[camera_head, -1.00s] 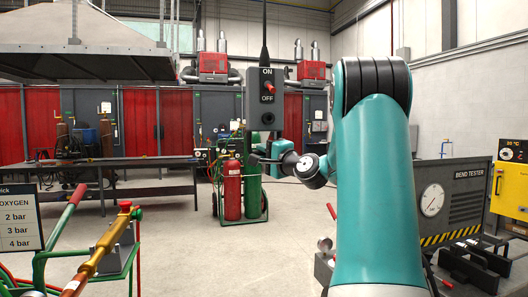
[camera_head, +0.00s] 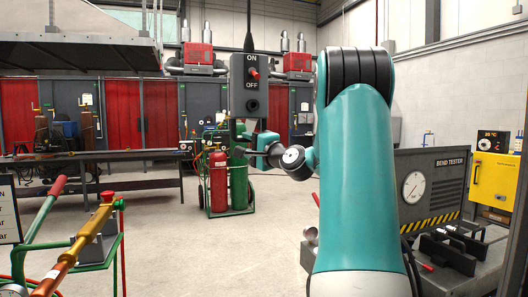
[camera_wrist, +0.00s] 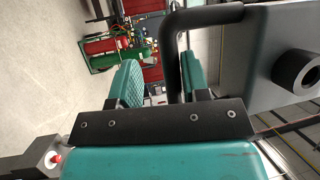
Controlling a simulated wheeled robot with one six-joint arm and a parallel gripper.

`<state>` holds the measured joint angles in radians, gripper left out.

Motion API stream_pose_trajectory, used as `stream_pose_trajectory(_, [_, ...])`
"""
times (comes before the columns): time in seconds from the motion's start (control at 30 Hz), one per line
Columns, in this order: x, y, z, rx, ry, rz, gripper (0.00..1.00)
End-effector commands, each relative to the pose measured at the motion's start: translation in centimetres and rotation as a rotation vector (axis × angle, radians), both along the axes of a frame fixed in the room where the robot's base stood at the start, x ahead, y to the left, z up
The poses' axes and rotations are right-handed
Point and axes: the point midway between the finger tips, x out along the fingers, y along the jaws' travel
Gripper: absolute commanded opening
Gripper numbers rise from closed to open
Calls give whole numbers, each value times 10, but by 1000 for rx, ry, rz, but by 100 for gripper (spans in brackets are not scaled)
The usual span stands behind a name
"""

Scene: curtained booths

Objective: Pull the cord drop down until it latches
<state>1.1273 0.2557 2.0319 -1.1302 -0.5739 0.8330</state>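The cord drop (camera_head: 250,85) is a dark grey box with ON and OFF marks, a red switch and a round black knob. It hangs from a black cord in the upper middle of the head view. A bent black handle (camera_wrist: 172,60) joins the box in the wrist view. My gripper (camera_head: 246,146) is just below the box in the head view. In the wrist view my gripper (camera_wrist: 160,66) is open, with the handle bar between its teal fingers, nearer the right one. A gap shows on the left side. Whether the right finger touches the bar is unclear.
A green trolley with red and green gas cylinders (camera_head: 229,182) stands behind my gripper. A bend tester (camera_head: 432,188) is at right, and a valve stand (camera_head: 90,245) with coloured pipes at front left. Dark benches (camera_head: 120,155) stand behind. The floor between is clear.

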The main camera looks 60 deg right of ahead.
Motion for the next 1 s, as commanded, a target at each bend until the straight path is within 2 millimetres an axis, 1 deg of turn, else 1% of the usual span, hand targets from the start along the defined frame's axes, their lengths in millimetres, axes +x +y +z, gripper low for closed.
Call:
stream_pose_trajectory(0.17, [-30,5,-10,3,1,-8,41])
stream_pose_trajectory(0.4, [-91,20,-21,2,1,-10,41])
stream_pose_trajectory(0.5, [-112,27,-26,-3,-2,-7,41])
stream_pose_trajectory(0.8, [-137,34,-35,-9,1,-3,41])
stream_pose_trajectory(1.0, [-146,32,-35,-10,-7,0,41])
